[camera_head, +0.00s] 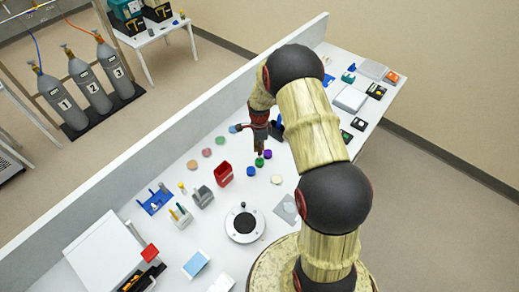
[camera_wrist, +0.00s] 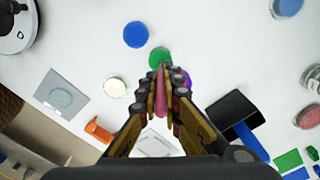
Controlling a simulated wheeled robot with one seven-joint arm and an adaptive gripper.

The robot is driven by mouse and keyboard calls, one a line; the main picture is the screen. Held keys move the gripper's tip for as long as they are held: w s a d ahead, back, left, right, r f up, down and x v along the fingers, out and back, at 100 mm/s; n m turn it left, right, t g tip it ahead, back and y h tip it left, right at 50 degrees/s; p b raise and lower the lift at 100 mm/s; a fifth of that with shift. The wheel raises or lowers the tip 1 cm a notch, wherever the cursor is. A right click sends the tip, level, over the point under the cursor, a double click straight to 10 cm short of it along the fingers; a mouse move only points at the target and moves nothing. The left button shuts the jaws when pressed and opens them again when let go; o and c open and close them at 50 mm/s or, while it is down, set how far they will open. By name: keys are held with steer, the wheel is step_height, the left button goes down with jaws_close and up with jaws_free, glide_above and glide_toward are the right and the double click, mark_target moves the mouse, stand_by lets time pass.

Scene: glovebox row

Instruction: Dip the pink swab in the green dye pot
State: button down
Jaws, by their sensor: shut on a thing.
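My gripper (camera_wrist: 163,112) is shut on the pink swab (camera_wrist: 161,98), which points away from the wrist camera between the fingers. The green dye pot (camera_wrist: 159,55) is a round green disc just beyond the swab's tip; the tip overlaps its near edge in the wrist view. I cannot tell whether the tip touches the dye or is above it. In the head view my gripper (camera_head: 259,148) points down just over the green dye pot (camera_head: 259,162). The swab is too small to make out there.
A purple pot (camera_wrist: 186,79), a blue pot (camera_wrist: 137,35) and a cream pot (camera_wrist: 115,88) stand close around the green one. A red holder (camera_head: 223,174) and a round grey-topped device (camera_head: 243,222) are nearby on the bench. A low wall (camera_head: 190,122) runs behind.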

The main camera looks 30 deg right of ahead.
steer(key=shift+s, duration=0.1)
steer(key=shift+r+p, duration=1.55)
steer(key=shift+r, duration=1.95)
